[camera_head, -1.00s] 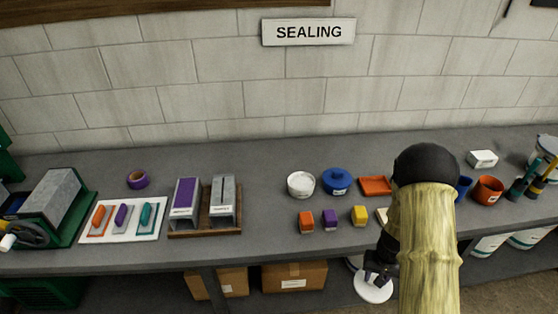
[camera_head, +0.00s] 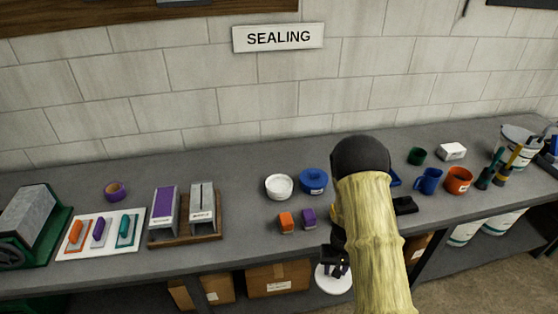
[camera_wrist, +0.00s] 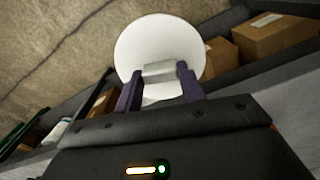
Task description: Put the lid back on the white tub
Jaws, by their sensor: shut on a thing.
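The white tub (camera_head: 279,187) stands open on the bench, left of a blue lidded tub (camera_head: 313,181). My gripper (camera_head: 335,268) is in front of the bench edge, below the bench top. It is shut on a round white lid (camera_head: 333,284), which also shows in the wrist view (camera_wrist: 160,45). In the wrist view my gripper's two purple fingers (camera_wrist: 160,84) pinch a pale block-like handle on the lid. The tub is up and to the left of my gripper in the head view; part of the bench is hidden behind my arm.
Cardboard boxes (camera_head: 280,280) fill the shelf below.

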